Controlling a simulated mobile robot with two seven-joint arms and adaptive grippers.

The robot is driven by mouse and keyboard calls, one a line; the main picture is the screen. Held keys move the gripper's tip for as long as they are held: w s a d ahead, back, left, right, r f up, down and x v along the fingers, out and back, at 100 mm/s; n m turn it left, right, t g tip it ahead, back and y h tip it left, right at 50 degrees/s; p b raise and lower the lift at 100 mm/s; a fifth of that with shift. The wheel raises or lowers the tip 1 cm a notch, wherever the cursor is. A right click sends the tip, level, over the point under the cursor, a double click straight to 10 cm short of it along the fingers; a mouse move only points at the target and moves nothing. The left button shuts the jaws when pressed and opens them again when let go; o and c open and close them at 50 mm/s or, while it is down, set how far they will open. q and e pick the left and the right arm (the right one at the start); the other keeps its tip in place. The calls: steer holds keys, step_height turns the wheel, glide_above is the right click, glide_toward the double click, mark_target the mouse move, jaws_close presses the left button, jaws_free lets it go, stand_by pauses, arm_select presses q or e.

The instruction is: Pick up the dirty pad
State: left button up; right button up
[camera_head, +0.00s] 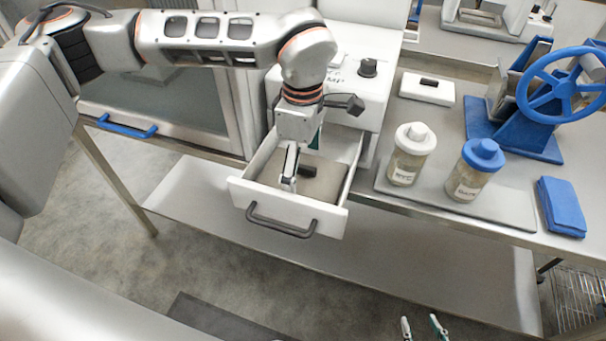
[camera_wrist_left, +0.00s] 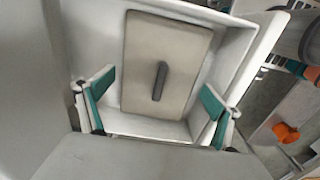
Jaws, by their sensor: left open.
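The dirty pad (camera_head: 327,188) is a flat grey-brown rectangle with a dark bar handle (camera_head: 308,171) on top. It lies in the pulled-out white drawer (camera_head: 292,207). My left gripper (camera_head: 303,160) points down into the drawer over the pad, its arm coming from the left. In the left wrist view, its two teal-lined fingers (camera_wrist_left: 158,82) are wide apart on either side of the pad (camera_wrist_left: 190,62), with the handle (camera_wrist_left: 159,84) between them and nothing held. My right gripper (camera_head: 421,327) shows only its two separated fingertips at the bottom edge, with nothing between them.
The drawer walls stand close around my left gripper. On the steel bench to the right are a white-lidded jar (camera_head: 408,155), a blue-lidded jar (camera_head: 474,170), a folded blue cloth (camera_head: 562,207), a white pad (camera_head: 427,88) and a blue handwheel device (camera_head: 562,85).

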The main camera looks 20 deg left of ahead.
arm_select(q)
steer(key=shift+f, duration=0.7)
steer(key=c, duration=0.9)
steer(key=shift+r, duration=0.1)
